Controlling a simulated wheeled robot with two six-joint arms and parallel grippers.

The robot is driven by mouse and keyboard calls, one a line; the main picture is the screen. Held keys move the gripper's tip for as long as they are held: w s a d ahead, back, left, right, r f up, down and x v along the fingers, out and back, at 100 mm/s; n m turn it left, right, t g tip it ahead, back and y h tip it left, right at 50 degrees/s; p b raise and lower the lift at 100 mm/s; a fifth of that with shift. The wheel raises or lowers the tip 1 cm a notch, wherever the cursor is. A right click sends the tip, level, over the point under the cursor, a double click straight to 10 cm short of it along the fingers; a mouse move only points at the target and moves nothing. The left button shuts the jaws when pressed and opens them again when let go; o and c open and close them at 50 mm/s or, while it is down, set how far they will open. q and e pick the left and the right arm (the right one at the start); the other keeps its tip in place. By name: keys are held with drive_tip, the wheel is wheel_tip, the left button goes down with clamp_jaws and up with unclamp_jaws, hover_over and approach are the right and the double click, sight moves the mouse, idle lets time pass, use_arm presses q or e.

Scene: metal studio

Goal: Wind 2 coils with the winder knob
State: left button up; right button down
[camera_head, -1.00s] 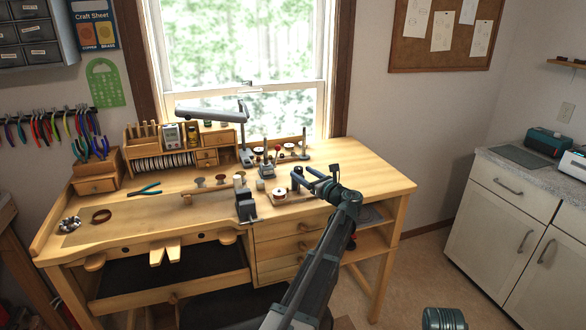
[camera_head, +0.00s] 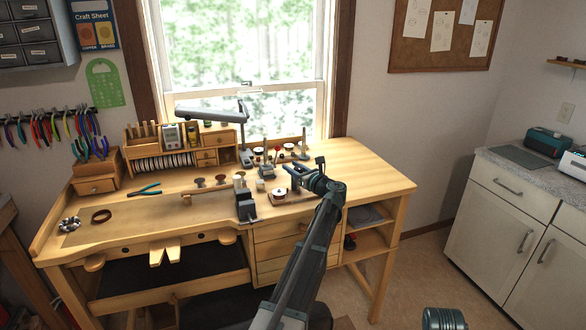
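The workbench (camera_head: 368,178) stands below the window. Near its front middle, a small winder-like device with a pale, red-edged spool (camera_head: 278,193) sits just right of the dark block-shaped vise (camera_head: 245,207). My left gripper (camera_head: 297,171) is over the bench, just right of and behind this spool in the picture. The gripper is small and dark here, so I cannot tell its finger opening or whether it touches anything. The winder knob cannot be made out and may be hidden by the gripper.
A desk lamp (camera_head: 208,112) arches over the back. Small stands with spools (camera_head: 260,151) line the rear edge. The bench top's right end is clear.

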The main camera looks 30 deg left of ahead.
use_arm(q)
clamp_jaws()
drive_tip(key=shift+t, duration=0.3)
